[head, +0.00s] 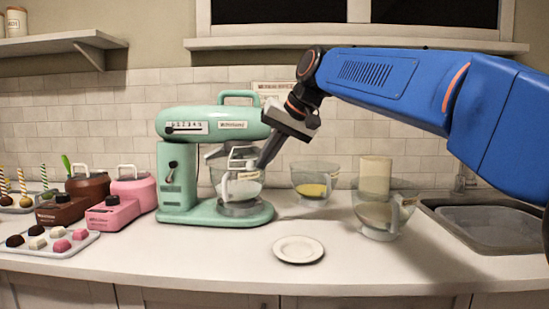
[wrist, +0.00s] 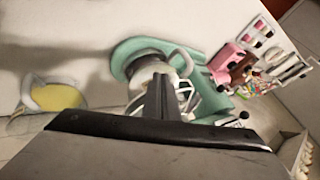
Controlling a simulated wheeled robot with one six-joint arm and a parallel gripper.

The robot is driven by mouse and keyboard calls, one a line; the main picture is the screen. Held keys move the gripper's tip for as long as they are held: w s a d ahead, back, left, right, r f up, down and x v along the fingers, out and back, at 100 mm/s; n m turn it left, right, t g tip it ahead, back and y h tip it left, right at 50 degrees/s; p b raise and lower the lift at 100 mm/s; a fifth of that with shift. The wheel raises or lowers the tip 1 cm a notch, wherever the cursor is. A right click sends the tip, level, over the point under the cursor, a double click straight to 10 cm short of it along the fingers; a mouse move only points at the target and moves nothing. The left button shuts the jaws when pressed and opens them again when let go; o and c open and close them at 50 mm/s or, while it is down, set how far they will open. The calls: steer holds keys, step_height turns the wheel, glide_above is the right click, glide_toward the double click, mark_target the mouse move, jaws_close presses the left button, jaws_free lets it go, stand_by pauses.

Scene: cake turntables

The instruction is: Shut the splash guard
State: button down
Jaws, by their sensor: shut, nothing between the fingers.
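The mint green mixer (head: 211,125) stands on the counter with a clear bowl (head: 214,172) under its head. Pale bars also show by the bowl in the wrist view (wrist: 188,63); I cannot tell which belong to the guard. My gripper (head: 262,166) is shut and empty, its tips at the right side of the guard and bowl. In the wrist view, my shut fingers (wrist: 166,88) overlap the bowl area. I cannot tell whether they touch the guard.
A bowl with yellow contents (head: 312,186) and another clear bowl (head: 378,216) stand right of the mixer. A white plate (head: 298,249) lies in front. A sink (head: 487,229) is at the right.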

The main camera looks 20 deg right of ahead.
steer(key=w+a+m+h, duration=0.1)
steer(key=a+m, duration=0.1)
steer(key=a, duration=0.5)
steer(key=w+a+m+t+h, duration=0.1)
steer(key=a+m, duration=0.2)
steer(key=a, duration=0.4)
steer(key=shift+h, duration=0.3)
steer(key=shift+w+a, duration=0.1)
steer(key=shift+a, duration=0.1)
stand_by(0.3)
